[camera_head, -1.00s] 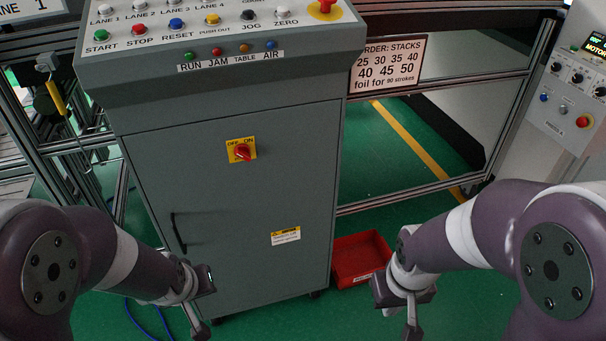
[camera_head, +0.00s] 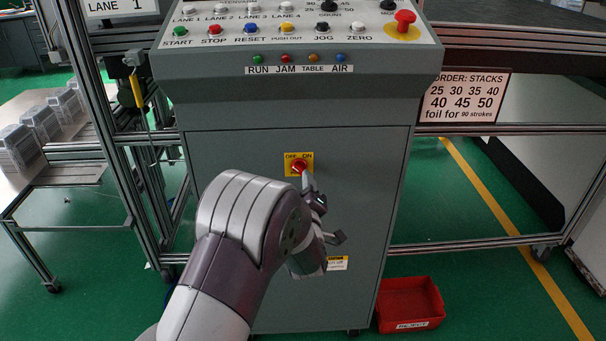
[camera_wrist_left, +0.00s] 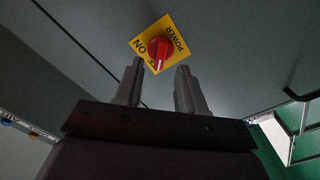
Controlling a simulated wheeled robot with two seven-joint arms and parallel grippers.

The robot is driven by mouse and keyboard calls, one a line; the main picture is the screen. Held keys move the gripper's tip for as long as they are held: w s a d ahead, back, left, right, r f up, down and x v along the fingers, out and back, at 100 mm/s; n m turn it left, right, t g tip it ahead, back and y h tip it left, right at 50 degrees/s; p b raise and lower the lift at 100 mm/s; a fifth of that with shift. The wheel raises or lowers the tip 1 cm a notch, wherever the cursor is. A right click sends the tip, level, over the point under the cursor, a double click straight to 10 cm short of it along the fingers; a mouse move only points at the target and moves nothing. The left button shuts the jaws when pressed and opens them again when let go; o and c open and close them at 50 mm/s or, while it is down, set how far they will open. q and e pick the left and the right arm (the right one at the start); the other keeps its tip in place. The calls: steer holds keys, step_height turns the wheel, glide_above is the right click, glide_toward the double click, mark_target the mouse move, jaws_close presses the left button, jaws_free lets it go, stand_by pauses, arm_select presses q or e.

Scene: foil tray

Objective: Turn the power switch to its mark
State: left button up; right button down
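The power switch is a red knob (camera_head: 298,167) on a yellow plate (camera_head: 291,158) marked OFF and ON, on the grey cabinet door. In the left wrist view the knob (camera_wrist_left: 159,54) lies just beyond the fingertips, roughly in line with the gap between them. ON and POWER are readable there; a finger partly covers the other lettering. I cannot tell which mark the knob points to. My left gripper (camera_head: 325,207) is in front of the door, below and right of the switch. Its fingers (camera_wrist_left: 160,78) are apart with nothing between them. My right gripper is out of view.
The button console (camera_head: 300,95) overhangs the cabinet above the switch. A red reject bin (camera_head: 411,305) stands on the floor at the cabinet's right. A metal frame (camera_head: 122,150) stands at the left. A dark door handle (camera_wrist_left: 298,95) shows in the wrist view.

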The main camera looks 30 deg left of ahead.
mark_target(300, 172)
arm_select(q)
steer(key=x, duration=0.5)
steer(key=shift+s, duration=0.1)
jaws_close()
steer(key=shift+m, duration=0.3)
steer(key=m, duration=0.3)
steer(key=m+p, duration=0.1)
steer(key=m, duration=0.4)
steer(key=m+p, duration=0.1)
steer(key=m, duration=0.4)
steer(key=shift+d+r+p, duration=0.1)
steer(key=shift+p, duration=0.25)
steer(key=shift+m+p, duration=0.6)
steer(key=shift+m, duration=1.5)
